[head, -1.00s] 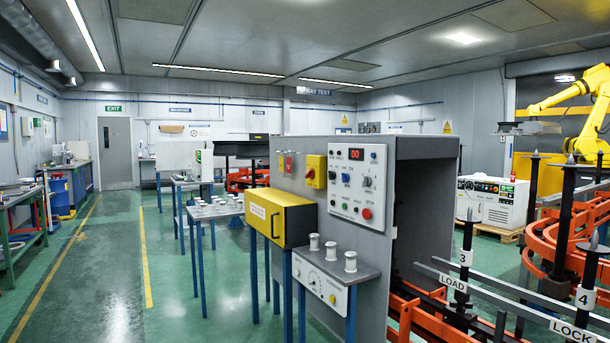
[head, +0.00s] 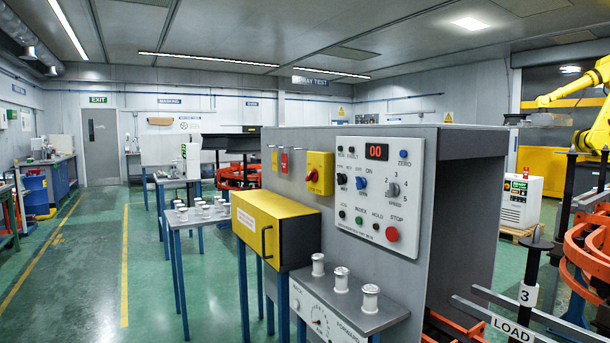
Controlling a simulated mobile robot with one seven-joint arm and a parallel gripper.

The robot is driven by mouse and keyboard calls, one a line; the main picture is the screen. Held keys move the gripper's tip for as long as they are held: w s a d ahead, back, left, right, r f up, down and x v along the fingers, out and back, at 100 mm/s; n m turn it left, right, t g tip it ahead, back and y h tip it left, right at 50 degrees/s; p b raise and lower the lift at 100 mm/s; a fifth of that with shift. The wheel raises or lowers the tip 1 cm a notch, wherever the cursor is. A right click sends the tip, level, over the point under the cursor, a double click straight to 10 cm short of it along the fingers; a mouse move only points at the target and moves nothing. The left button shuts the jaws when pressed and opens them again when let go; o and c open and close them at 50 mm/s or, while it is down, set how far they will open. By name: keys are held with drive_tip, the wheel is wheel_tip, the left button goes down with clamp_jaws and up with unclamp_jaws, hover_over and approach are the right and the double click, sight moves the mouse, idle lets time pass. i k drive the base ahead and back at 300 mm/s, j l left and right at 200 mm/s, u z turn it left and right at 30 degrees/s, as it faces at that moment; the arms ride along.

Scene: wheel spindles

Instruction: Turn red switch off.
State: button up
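A red rotary switch (head: 313,176) is mounted on a yellow box (head: 325,163) on the side of the grey machine cabinet (head: 335,205). Its exact knob angle is too small to read. To its right is a white control panel (head: 378,190) with a red digital display, several knobs and buttons, and a red STOP button (head: 392,234). My gripper is not in view.
A yellow box with a black handle (head: 277,228) juts out below the switch. A low ledge (head: 350,305) carries 3 metal spools. A table of spools (head: 185,218) stands to the left. The green floor (head: 90,280) at left is mostly clear. Rails and posts stand at right.

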sight(313, 175)
drive_tip(key=i+j, duration=0.1)
drive_tip(key=i, duration=0.4)
drive_tip(key=i+j, duration=0.15)
drive_tip(key=i, duration=0.4)
drive_tip(key=i+j, duration=0.1)
drive_tip(key=i, duration=0.4)
drive_tip(key=i+j+z, duration=0.1)
drive_tip(key=i, duration=0.45)
